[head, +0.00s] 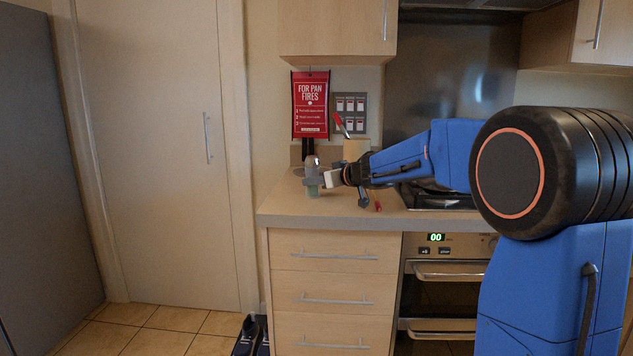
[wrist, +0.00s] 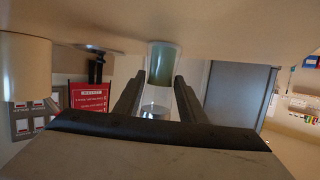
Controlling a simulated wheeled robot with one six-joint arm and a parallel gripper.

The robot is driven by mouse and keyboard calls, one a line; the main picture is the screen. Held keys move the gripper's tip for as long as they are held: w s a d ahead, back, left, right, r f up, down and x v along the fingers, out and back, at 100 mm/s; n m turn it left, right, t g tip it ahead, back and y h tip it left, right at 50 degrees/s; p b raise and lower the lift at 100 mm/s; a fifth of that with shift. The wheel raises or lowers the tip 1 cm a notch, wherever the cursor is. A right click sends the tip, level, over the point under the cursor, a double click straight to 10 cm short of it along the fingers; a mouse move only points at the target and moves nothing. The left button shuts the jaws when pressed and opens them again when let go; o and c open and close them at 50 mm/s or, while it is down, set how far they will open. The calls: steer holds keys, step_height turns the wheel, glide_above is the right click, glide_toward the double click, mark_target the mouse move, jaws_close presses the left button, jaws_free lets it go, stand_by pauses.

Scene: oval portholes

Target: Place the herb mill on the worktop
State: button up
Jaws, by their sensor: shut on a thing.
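The herb mill has a green lower part (head: 313,191) and a clear, greyish upper part. It is upright at the left part of the worktop (head: 290,212). My gripper (head: 313,177) reaches in from the right and is shut on the mill around its middle. In the wrist view, which looks upside down, the mill (wrist: 163,65) stands between the two dark fingers (wrist: 160,82), its green end toward the worktop (wrist: 225,25). The base is at or very near the worktop; I cannot tell whether it touches.
A red fire-blanket pack (head: 311,103) hangs on the wall behind. A small red item (head: 378,206) lies on the worktop right of the mill, near the hob (head: 440,201). A cream container (wrist: 25,68) stands nearby. The worktop's front left is clear.

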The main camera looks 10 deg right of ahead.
steer(key=shift+f, duration=0.1)
steer(key=o, duration=1.1)
steer(key=shift+o, duration=0.2)
